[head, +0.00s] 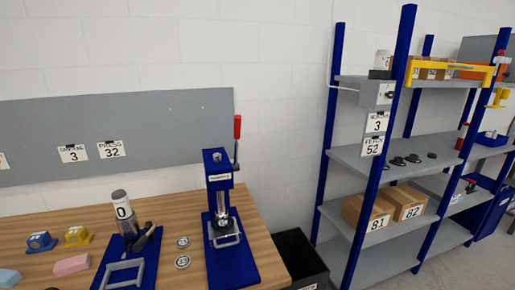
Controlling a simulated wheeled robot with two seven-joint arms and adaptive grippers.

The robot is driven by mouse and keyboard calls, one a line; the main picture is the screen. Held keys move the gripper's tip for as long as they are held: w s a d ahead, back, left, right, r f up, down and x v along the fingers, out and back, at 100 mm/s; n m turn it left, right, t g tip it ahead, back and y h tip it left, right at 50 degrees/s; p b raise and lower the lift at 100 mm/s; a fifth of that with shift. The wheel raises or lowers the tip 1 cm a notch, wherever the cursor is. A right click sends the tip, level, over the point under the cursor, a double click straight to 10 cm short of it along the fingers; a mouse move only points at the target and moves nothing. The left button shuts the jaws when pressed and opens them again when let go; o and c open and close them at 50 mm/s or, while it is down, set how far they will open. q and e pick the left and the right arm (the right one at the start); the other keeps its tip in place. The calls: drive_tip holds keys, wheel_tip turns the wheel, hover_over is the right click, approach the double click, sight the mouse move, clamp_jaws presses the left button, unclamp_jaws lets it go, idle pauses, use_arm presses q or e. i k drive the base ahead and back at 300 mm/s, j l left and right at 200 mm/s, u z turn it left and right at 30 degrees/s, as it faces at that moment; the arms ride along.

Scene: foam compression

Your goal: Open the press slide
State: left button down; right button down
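The blue press (217,168) stands upright near the right end of the wooden bench, on a blue base plate (232,267). Its lever with a red grip (237,127) points up at the press's right side. A metal slide with a U-shaped handle (226,240) sits low at the front of the press, above the base. I cannot tell how far the slide is drawn out. Neither of my grippers is in view.
On the wooden bench (180,215), a blue fixture (125,272) with a grey handle, two metal discs (183,262), blue and yellow blocks and a pink block (72,265) stand left of the press. A black bin (292,262) and blue-grey shelving (385,160) are at right.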

sight(231, 236)
drive_tip(key=k+j+z, duration=0.25)
drive_tip(key=k+j, duration=0.15)
drive_tip(key=k+j+z, duration=0.3)
drive_tip(key=k+j, duration=0.05)
drive_tip(key=k, duration=0.05)
